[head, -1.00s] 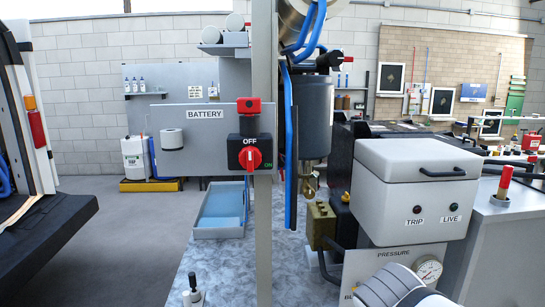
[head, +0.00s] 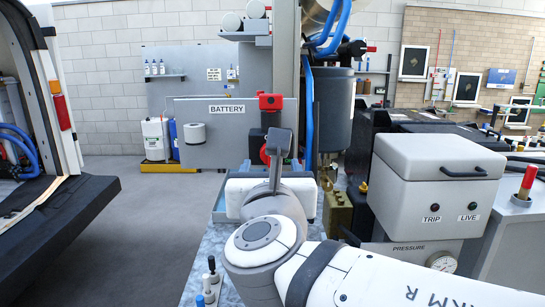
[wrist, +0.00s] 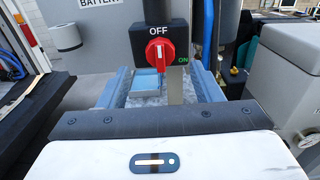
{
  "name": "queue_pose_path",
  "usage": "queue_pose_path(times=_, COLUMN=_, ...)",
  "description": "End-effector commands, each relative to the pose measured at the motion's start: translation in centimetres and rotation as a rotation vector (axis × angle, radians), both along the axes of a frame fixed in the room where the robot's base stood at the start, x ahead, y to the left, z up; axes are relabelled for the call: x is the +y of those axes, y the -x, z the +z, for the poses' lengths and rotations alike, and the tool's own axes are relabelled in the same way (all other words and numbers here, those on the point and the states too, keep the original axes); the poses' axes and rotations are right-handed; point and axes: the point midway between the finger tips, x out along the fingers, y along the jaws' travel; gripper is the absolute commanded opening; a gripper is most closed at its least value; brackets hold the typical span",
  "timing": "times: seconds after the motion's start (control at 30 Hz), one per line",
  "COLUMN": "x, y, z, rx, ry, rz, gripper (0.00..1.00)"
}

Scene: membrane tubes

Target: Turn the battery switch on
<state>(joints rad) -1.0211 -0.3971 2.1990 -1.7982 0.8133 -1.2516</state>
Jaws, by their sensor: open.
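The battery switch is a black box (wrist: 183,57) with a red rotary knob (wrist: 160,51). OFF is printed above the knob and a green ON to its lower right; the knob's pale mark appears to point up towards OFF. In the head view the knob (head: 264,154) is partly hidden behind my arm. My gripper (wrist: 160,92) faces the switch, apart from it, with the switch ahead and above in the wrist view. Its dark-edged white body fills the bottom there.
A grey BATTERY panel (head: 205,145) with a white roll stands left of the post (head: 286,60). Blue hoses (head: 309,112) and a grey cylinder (head: 333,105) are on the right. A white TRIP/LIVE box (head: 436,185) stands farther right. Open floor (head: 140,220) lies left.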

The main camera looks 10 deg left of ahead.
Motion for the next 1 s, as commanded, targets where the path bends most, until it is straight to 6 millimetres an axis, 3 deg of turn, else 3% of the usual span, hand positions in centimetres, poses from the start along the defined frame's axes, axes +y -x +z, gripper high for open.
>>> queue_pose_path(times=0.1, x=0.4, y=-2.1, z=0.0, rx=0.002, ry=0.0, rz=-0.005, gripper=0.59)
queue_pose_path(times=0.3, x=1.0, y=-4.4, z=0.0, rx=0.001, ry=-0.001, rz=-0.002, gripper=0.59)
queue_pose_path(times=0.67, x=1.2, y=-5.0, z=0.0, rx=0.002, ry=-0.003, rz=0.001, gripper=0.59)
queue_pose_path(times=1.0, x=1.2, y=-4.9, z=0.0, rx=0.002, ry=-0.003, rz=0.001, gripper=0.33)
